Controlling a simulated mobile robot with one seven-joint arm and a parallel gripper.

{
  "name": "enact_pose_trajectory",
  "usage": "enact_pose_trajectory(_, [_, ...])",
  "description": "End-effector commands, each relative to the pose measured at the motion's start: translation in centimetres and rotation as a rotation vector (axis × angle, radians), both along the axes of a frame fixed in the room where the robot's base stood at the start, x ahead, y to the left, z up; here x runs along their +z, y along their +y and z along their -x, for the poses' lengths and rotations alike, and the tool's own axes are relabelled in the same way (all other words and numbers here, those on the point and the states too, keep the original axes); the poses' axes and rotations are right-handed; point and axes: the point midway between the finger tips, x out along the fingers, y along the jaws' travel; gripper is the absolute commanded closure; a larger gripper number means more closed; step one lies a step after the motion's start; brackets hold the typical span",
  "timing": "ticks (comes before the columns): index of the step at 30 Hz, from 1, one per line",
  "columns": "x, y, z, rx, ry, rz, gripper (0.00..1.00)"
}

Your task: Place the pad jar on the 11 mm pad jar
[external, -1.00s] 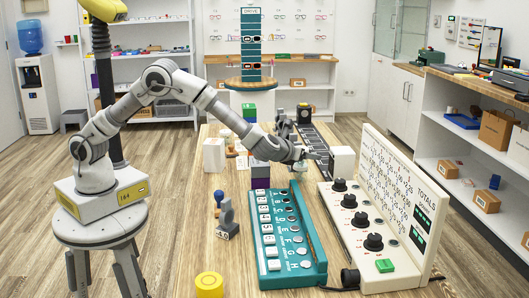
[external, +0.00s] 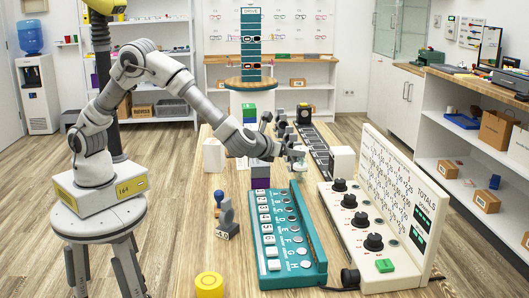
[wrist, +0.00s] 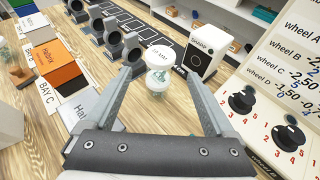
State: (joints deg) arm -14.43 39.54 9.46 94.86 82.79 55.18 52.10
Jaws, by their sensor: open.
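In the wrist view, a pad jar with a white round lid (wrist: 160,56) stands just beyond my fingertips. Its lid print is too small to read surely. Directly below it in the picture is a clear jar (wrist: 157,83) with teal contents and a white top. The two look stacked upright, the white lid uppermost, but their contact is not clear. My gripper (wrist: 160,80) is open, one finger on each side of the jars, with visible gaps. In the external view, my gripper (external: 297,152) is beside the small jars (external: 300,164), partly hiding them.
A white box (wrist: 207,47) stands close right of the jars; the wheel panel (external: 385,200) is at the right. Dark round holders (wrist: 112,36) line the far left. Bare wood lies around the jars.

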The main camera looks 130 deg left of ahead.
Motion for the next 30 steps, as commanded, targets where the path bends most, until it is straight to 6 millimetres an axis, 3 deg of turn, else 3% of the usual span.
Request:
enact_pose_trajectory(12, [0.6,-1.1,0.1,0.002,-0.006,0.002,0.11])
enact_pose_trajectory(17, [2.2,-2.8,1.2,0.050,-0.107,0.054,0.11])
enact_pose_trajectory(24, [6.5,-9.7,5.7,0.237,-0.453,0.264,0.11])
enact_pose_trajectory(30, [8.8,-16.5,10.0,0.413,-0.726,0.469,0.11])
